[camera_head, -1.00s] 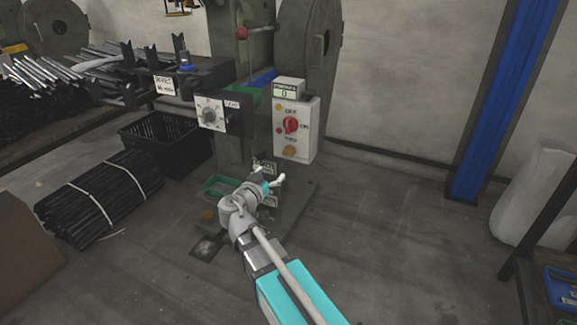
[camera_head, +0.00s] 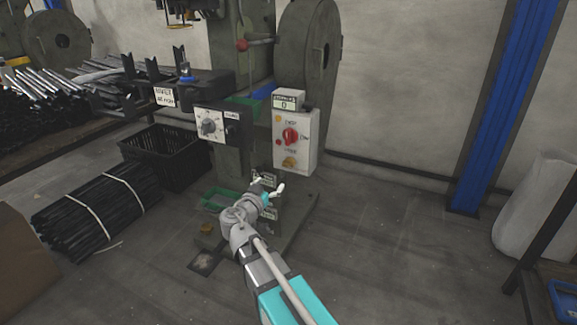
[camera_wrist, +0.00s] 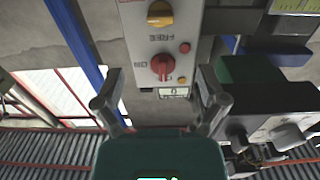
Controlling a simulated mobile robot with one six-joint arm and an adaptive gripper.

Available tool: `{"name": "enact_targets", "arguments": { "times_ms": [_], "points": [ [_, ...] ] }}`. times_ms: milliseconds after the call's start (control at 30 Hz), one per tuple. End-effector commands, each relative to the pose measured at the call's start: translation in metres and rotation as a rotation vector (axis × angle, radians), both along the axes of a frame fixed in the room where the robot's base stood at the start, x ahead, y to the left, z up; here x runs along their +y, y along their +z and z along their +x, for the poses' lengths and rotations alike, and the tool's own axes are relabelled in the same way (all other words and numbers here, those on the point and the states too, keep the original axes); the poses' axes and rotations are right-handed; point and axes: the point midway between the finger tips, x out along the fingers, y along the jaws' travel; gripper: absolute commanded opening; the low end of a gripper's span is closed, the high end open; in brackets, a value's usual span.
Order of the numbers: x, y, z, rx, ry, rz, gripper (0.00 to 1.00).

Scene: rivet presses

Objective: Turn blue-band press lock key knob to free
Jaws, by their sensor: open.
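The press control box (camera_head: 296,140) is white-grey, with a red knob (camera_head: 290,136) in the middle and an orange-yellow knob (camera_head: 289,162) below it. My gripper (camera_head: 268,187) is open and empty, below the box in the head view. In the wrist view its fingers (camera_wrist: 158,86) stand either side of the red knob's lower area, apparently not touching it.
A counter display (camera_head: 288,102) sits atop the box. A blue strip (camera_head: 264,91) shows on the press beside a green part. A black crate (camera_head: 165,158) and bundled rods (camera_head: 95,205) lie left.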

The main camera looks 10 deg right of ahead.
Motion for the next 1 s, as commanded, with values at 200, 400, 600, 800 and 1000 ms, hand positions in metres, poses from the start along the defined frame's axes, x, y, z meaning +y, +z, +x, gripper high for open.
{"name": "enact_targets", "arguments": {
  "times_ms": [200,400,600,800,1000],
  "points": [
    [-0.017,0.000,0.025,0.000,-0.001,0.000,0.91],
    [-0.034,0.000,0.050,0.000,-0.001,0.000,0.91],
    [-0.052,0.000,0.074,0.000,-0.001,0.000,0.91],
    [-0.064,0.000,0.091,0.000,0.000,0.000,0.91],
    [-0.070,0.000,0.097,0.000,0.001,0.000,0.91]
  ]
}}
